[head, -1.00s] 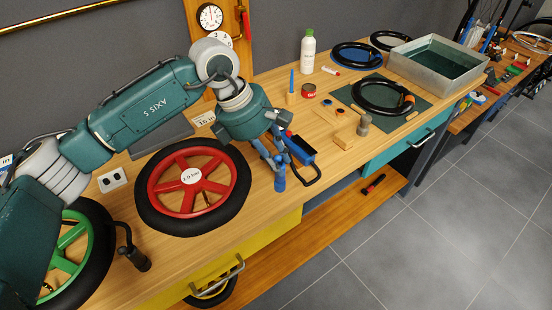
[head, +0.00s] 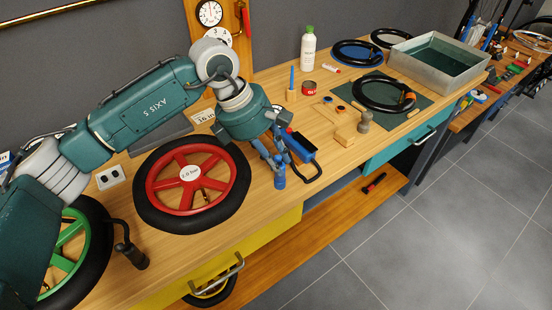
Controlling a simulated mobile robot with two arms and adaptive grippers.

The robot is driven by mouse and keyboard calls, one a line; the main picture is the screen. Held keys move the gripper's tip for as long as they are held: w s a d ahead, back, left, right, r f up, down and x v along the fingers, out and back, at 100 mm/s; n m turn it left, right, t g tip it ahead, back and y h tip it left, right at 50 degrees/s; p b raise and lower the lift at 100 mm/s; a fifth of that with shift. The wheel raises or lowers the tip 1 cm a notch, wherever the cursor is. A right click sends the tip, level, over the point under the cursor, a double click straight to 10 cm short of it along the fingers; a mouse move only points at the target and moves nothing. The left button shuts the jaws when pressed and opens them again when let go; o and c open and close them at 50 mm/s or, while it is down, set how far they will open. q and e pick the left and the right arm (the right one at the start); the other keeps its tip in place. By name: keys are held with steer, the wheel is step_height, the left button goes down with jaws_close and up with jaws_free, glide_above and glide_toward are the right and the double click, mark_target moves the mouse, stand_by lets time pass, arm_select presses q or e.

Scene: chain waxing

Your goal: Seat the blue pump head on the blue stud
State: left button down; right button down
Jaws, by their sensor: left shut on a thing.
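My left gripper (head: 279,166) reaches down over the bench just right of the red-spoked wheel (head: 160,186). It is shut on a small upright blue piece, apparently the blue pump head (head: 280,180), near the bench's front edge. A blue block-like body (head: 303,147) with a black loop stands close to the right of the fingers. Whether the loop joins the held piece is hidden. I cannot make out a blue stud for certain; a thin blue upright spike (head: 291,78) stands in a small wooden block (head: 291,96) farther back. My right gripper is not in view.
A green-spoked wheel (head: 66,247) and a black hose end (head: 139,259) are at the lower left. A metal tray (head: 399,64) stands beyond.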

arm_select(q)
steer(key=c, duration=1.5)
jaws_free()
steer(key=shift+o, duration=0.2)
steer(key=v, duration=1.2)
